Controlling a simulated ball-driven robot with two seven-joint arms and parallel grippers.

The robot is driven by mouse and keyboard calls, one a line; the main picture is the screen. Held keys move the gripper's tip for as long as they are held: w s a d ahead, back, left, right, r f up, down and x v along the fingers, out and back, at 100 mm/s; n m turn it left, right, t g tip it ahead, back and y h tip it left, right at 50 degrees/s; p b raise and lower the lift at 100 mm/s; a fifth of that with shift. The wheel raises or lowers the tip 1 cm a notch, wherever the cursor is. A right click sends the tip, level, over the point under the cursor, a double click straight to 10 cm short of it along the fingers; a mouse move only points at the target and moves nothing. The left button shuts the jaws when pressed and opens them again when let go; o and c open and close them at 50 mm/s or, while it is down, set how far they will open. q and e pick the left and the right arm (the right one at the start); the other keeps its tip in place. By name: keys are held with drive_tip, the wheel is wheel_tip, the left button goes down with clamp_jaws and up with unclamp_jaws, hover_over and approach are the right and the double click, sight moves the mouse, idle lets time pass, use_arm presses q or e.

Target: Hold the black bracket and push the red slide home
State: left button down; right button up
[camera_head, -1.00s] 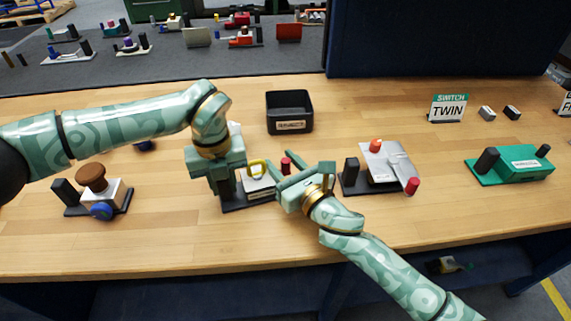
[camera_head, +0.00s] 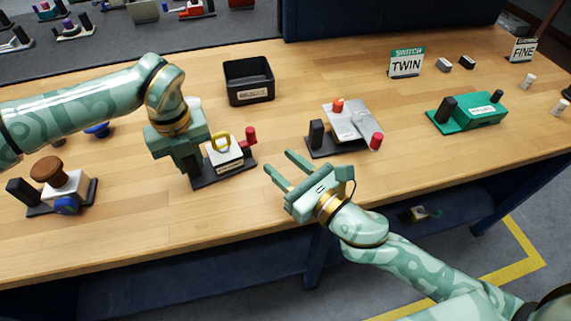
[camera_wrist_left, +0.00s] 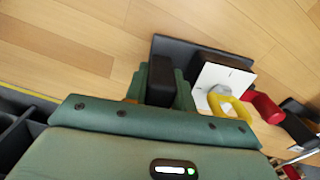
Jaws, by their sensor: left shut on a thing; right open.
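The actuator has a black base (camera_head: 238,167), a white block (camera_head: 223,153), a yellow loop handle (camera_head: 221,140) and a red slide (camera_head: 250,136) standing at its right end. My left gripper (camera_head: 188,166) is shut at the left end of the base. In the left wrist view its fingers close on the upright black bracket (camera_wrist_left: 161,82), and the red slide (camera_wrist_left: 266,107) shows beyond the yellow handle (camera_wrist_left: 226,103). The bracket is mostly hidden in the head view. My right gripper (camera_head: 278,161) is open and empty, right of the base and apart from the red slide.
A fixture with a silver plate (camera_head: 352,122) and red knobs stands right of my right gripper. A black bin (camera_head: 248,82) is behind. A fixture with a brown knob (camera_head: 48,170) is at left, a green one (camera_head: 480,112) at right. Bare wood lies in front.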

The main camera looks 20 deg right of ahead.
use_arm(q)
drive_tip(key=shift+s+f, duration=0.1)
drive_tip(key=shift+f, duration=0.15)
drive_tip(key=c, duration=1.1)
unclamp_jaws()
drive_tip(key=shift+r, duration=0.15)
